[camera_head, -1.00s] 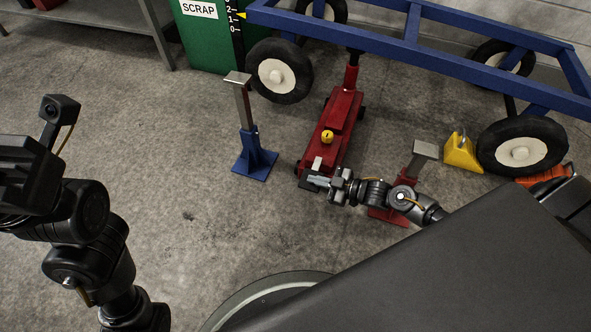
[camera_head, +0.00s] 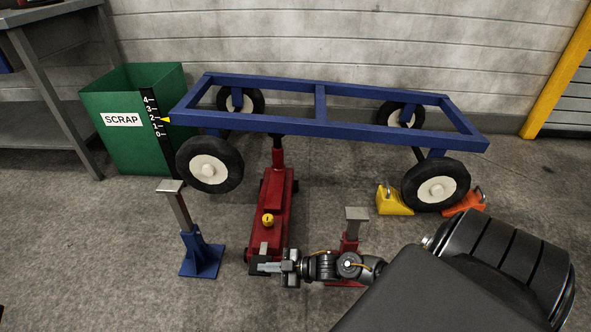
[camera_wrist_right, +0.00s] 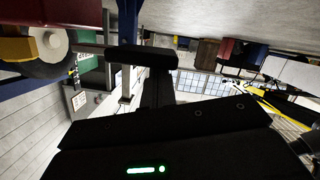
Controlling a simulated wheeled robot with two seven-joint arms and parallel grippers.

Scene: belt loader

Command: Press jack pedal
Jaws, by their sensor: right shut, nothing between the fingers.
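The red jack (camera_head: 270,215) lies under the blue cart frame, its red post (camera_head: 278,155) reaching up to the frame's near rail. A light grey lever (camera_head: 264,248) and a dark pad that looks like the pedal sit at its near end. My right gripper (camera_head: 266,267) is shut and empty, low at this end, overlapping the pad. I cannot tell whether it touches or presses it. My left gripper is out of view.
The blue cart (camera_head: 320,124) stands on dark wheels with yellow (camera_head: 393,203) and orange (camera_head: 465,201) chocks. A blue stand (camera_head: 200,255) is left of the jack, a red stand (camera_head: 350,240) right. A green scrap bin (camera_head: 125,155) has a scale.

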